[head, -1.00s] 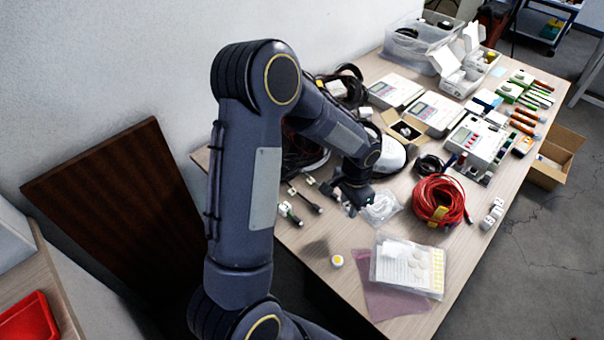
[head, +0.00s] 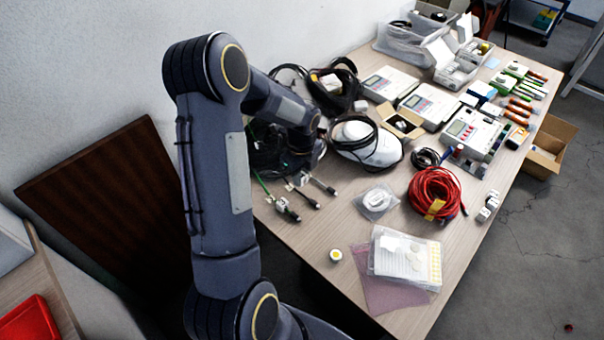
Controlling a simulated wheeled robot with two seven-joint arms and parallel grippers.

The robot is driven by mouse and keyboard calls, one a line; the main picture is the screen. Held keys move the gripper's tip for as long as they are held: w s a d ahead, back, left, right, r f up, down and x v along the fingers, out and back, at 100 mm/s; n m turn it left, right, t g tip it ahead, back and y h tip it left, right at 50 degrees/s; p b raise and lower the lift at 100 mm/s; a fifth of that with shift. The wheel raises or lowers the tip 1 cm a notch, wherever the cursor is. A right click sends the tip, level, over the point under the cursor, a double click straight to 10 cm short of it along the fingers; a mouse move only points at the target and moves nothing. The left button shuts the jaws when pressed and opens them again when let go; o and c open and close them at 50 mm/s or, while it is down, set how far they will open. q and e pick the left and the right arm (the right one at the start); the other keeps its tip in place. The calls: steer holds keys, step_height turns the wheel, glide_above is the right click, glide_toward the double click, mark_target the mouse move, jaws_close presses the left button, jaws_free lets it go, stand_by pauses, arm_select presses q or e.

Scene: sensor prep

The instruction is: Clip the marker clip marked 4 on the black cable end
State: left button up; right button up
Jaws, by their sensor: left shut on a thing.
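Several cable ends lie side by side near the table's left edge, below my left gripper. One is a black cable end (head: 311,203); beside it lie a green cable's end (head: 287,209) and a grey end (head: 323,186). My left gripper (head: 298,178) is just above and behind them, shut on a small pale piece that looks like a marker clip. The arm and fingers partly hide it, and its number is too small to read. I cannot tell whether it touches a cable. My right gripper is not in view.
A clear bag with white pieces (head: 377,201) lies to the right. Behind it stand a white rounded device (head: 362,143) and black cable coils. A red cable coil (head: 436,192) is further right. A small yellow-and-white round item (head: 336,255) stands in front, with bare tabletop around it.

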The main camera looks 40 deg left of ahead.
mark_target(302, 193)
arm_select(q)
steer(key=shift+f+b, duration=1.65)
steer(key=shift+f, duration=0.7)
steer(key=shift+f+b, duration=0.7)
steer(key=shift+f, duration=0.25)
steer(key=o, duration=1)
steer(key=shift+r, duration=0.15)
step_height(302, 193, up, 6)
steer(key=p, duration=0.4)
steer(key=shift+p, duration=0.3)
